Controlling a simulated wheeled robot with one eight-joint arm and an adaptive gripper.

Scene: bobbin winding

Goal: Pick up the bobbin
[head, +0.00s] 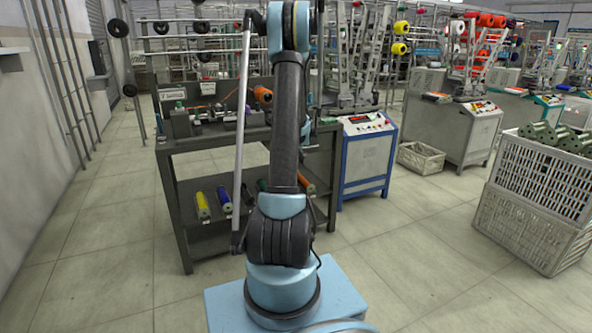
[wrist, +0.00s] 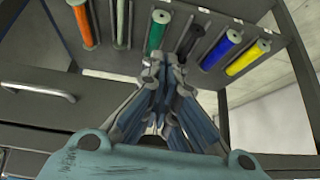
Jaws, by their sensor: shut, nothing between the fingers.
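Several bobbins lie in a row on a dark shelf in the wrist view: orange (wrist: 83,25), a pale grey-green one (wrist: 122,22), green (wrist: 156,32), black (wrist: 189,40), blue (wrist: 222,49) and yellow (wrist: 247,58). My gripper (wrist: 161,57) is shut and empty, with its tips pointing at the shelf near the green and black bobbins. I cannot tell whether the tips touch anything. In the head view, the yellow bobbin (head: 202,206) and blue bobbin (head: 224,200) lie on the bench's lower shelf. My arm hides part of the row there, and the gripper is hidden too.
The dark workbench (head: 180,226) carries winding gear on top, with an orange spool (head: 262,95). A drawer handle (wrist: 38,90) shows in the wrist view. A blue-white machine (head: 365,155) stands right of the bench. White crates (head: 530,215) stand far right.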

